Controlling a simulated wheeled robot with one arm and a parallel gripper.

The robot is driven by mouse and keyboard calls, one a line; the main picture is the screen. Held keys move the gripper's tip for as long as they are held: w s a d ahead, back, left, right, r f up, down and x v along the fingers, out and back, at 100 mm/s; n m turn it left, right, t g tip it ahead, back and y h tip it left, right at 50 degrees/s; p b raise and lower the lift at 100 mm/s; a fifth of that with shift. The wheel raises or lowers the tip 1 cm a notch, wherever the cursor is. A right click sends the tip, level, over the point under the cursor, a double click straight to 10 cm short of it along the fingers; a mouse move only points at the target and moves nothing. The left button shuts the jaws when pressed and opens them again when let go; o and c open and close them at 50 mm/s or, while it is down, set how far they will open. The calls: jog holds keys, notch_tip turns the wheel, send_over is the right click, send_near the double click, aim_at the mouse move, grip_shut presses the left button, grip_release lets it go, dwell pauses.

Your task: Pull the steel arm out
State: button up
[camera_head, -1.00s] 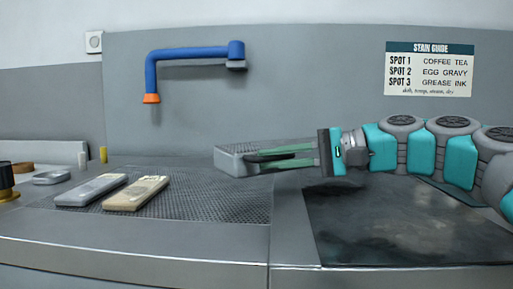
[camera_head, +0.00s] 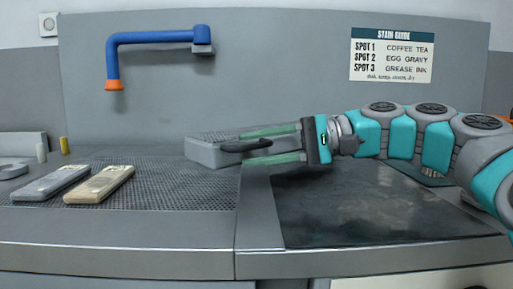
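The steel arm (camera_head: 208,153) appears to be the grey block with a mesh top and a dark handle (camera_head: 246,146) on its near side, at the middle of the counter. My gripper (camera_head: 244,147) reaches in from the right, its two green fingers apart, one above and one below the handle in the picture. I see gaps between the fingers and the handle, but contact is hard to judge. Part of the steel arm is hidden behind the fingers.
A grey bar (camera_head: 50,183) and a beige bar (camera_head: 100,185) lie on the mesh surface (camera_head: 170,190) at left. A blue pipe (camera_head: 155,37) with an orange tip hangs on the wall. A dark panel (camera_head: 370,210) lies under my arm.

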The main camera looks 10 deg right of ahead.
jog(key=shift+d, duration=0.1)
jog(key=v, duration=0.7)
jog(key=shift+d, duration=0.3)
jog(key=shift+s, duration=0.15)
